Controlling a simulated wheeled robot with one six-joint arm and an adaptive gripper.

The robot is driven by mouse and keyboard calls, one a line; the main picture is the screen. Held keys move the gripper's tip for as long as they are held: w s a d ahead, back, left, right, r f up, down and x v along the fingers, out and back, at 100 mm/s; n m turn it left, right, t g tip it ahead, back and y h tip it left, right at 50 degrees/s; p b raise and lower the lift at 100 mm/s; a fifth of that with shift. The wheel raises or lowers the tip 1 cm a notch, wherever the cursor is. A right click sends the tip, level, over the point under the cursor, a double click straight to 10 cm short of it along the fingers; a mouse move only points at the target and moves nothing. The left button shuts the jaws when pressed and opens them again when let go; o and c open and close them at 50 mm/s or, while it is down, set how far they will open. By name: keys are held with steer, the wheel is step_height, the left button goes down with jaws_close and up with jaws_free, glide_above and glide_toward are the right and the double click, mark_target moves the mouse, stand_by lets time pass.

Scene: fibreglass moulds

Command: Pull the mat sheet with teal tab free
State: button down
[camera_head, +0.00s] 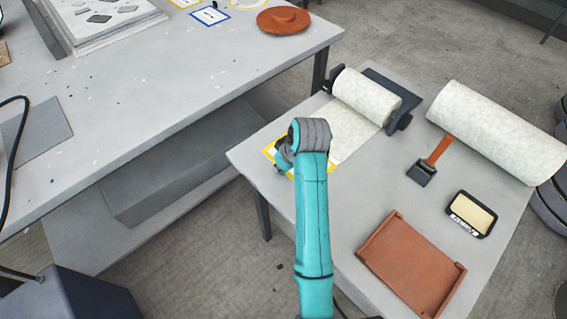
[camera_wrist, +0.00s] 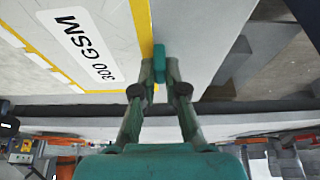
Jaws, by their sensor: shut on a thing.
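The pale mat sheet (camera_head: 350,134) runs from a roll (camera_head: 368,97) in a dark stand down the small grey table, in the head view. Its near end is hidden behind my arm. In the wrist view, the teal tab (camera_wrist: 159,62) sits between the fingertips of my gripper (camera_wrist: 160,74), which is shut on it. To its left are a pale surface, yellow strips (camera_wrist: 142,22) and a white label (camera_wrist: 92,45) reading "300 GSM". In the head view my gripper is mostly hidden by my wrist, near the table's left edge.
On the small table (camera_head: 375,190) lie a larger loose roll (camera_head: 500,130), a brush with an orange handle (camera_head: 438,150), a framed pad (camera_head: 472,214) and a terracotta tray (camera_head: 411,264). A long workbench (camera_head: 150,110) stands to the left, with a floor gap between.

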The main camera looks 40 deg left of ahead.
steer(key=shift+s+a, duration=0.15)
steer(key=shift+s, duration=1.55)
steer(key=shift+r, duration=2.5)
